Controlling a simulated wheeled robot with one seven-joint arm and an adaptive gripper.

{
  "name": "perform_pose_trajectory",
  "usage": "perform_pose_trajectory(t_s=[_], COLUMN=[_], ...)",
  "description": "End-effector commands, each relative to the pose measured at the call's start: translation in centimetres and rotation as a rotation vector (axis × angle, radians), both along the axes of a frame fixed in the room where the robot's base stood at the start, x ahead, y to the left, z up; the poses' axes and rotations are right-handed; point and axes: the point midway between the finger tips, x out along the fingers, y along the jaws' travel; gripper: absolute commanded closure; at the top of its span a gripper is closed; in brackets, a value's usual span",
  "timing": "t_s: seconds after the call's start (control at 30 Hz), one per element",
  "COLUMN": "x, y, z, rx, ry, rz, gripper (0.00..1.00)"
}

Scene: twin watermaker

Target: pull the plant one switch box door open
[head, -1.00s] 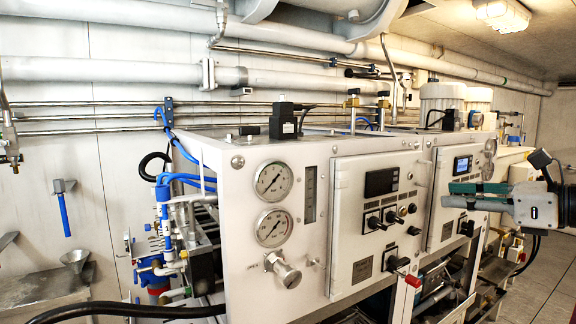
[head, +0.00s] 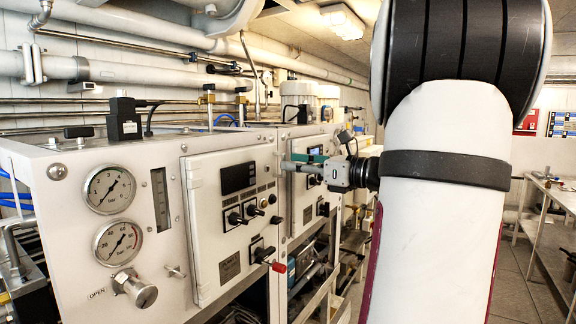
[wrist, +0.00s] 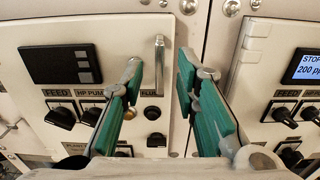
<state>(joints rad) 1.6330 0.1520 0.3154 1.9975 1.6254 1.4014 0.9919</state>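A pale switch box door (head: 221,214) with a dark display and black knobs is on the machine's front, nearer the gauges, and looks shut. I take it for plant one; its label is too small to read surely. In the wrist view, this door (wrist: 110,70) fills the left side. A vertical metal handle (wrist: 159,62) stands near its right edge. My gripper (wrist: 160,78) is open, its green-padded fingers pointing at the panel on either side of the handle's line. I cannot tell whether they reach around it. In the head view, my gripper (head: 298,163) is at the door's right, partly overlapping the second box.
A second switch box (head: 306,190) with a lit display (wrist: 308,66) is to the right. Gauges (head: 110,189) and a valve knob (head: 135,291) are at left. A table (head: 560,195) stands at far right.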

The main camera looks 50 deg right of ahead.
Motion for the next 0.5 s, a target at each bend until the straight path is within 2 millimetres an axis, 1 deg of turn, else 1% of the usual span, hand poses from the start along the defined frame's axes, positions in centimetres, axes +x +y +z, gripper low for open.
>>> perform_pose_trajectory(t_s=[0.1, 0.2, 0.5], x=[1.4, 2.0, 2.3], y=[0.1, 0.2, 0.2], z=[0.0, 0.0, 0.0], rx=[-0.001, -0.001, -0.001], ry=[0.0, 0.0, 0.0], rz=[0.002, 0.001, 0.0], gripper=[0.72, 0.72, 0.72])
